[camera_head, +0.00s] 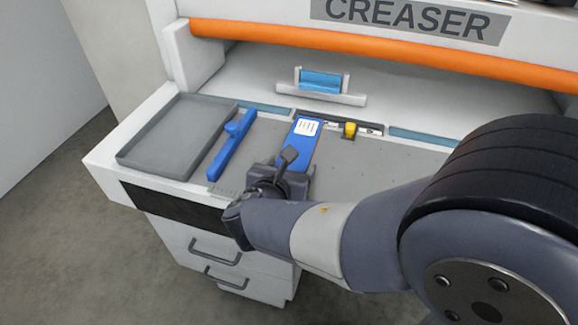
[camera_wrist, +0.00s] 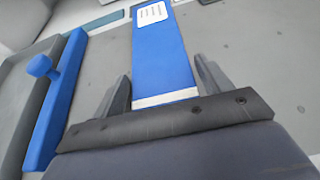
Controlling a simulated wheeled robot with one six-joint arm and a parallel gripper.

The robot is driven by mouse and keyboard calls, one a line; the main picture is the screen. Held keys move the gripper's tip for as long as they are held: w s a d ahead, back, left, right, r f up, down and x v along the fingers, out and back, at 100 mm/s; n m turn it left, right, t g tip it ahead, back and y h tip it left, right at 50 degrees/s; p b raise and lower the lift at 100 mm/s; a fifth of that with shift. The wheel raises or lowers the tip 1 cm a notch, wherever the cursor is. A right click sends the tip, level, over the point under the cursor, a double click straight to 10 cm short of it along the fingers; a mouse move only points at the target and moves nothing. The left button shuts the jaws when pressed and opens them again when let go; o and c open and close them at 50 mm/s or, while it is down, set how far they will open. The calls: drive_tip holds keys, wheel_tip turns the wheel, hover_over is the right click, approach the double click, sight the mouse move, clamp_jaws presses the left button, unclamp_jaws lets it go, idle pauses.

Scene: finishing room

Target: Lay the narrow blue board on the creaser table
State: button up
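The narrow blue board (camera_head: 301,146) has a white label near its far end and appears flat at the grey top of the creaser table (camera_head: 374,173). Its far end is by the strip with the yellow slider. In the wrist view the board (camera_wrist: 163,62) runs straight away from me, with a white band at its near end. My gripper (camera_wrist: 163,80) has one finger on each side of this near end. A gap shows at the right finger; the left finger is very close to the edge. In the head view my gripper (camera_head: 277,180) partly hides the near end.
A blue bar with a knob (camera_head: 231,146) lies left of the board, beside a shallow grey tray (camera_head: 179,131). A yellow slider (camera_head: 350,130) and an orange roller bar (camera_head: 380,46) are behind. The grey top right of the board is clear.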

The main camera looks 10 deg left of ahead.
drive_tip(key=shift+o, duration=1.2)
drive_tip(key=shift+r, duration=0.1)
drive_tip(key=shift+s+r, duration=0.15)
drive_tip(key=shift+s, duration=0.05)
drive_tip(key=d+p+v, duration=0.1)
drive_tip(key=v, duration=1)
drive_tip(key=shift+s+a+p, duration=0.3)
drive_tip(key=shift+a, duration=0.15)
